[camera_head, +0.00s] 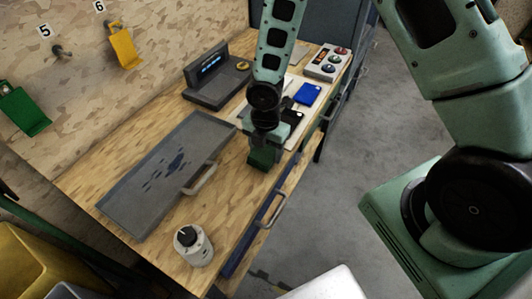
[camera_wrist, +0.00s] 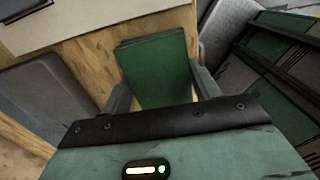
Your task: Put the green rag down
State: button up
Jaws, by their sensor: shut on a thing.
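The green rag (camera_wrist: 158,70) is a flat, folded dark green cloth, held between the two fingers of my gripper (camera_wrist: 160,98) in the wrist view. In the head view my gripper (camera_head: 264,148) points down over the wooden workbench, with the rag (camera_head: 262,159) below it, right of the grey tray. The rag is at or just above the bench top; I cannot tell whether it touches.
A grey tray (camera_head: 140,205) with dark blue stains and a handle lies on the workbench (camera_head: 165,266). A display device (camera_head: 216,79), a button box (camera_head: 328,62) and a blue item (camera_head: 307,94) are farther back.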

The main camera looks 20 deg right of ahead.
jog(key=shift+f, duration=0.85)
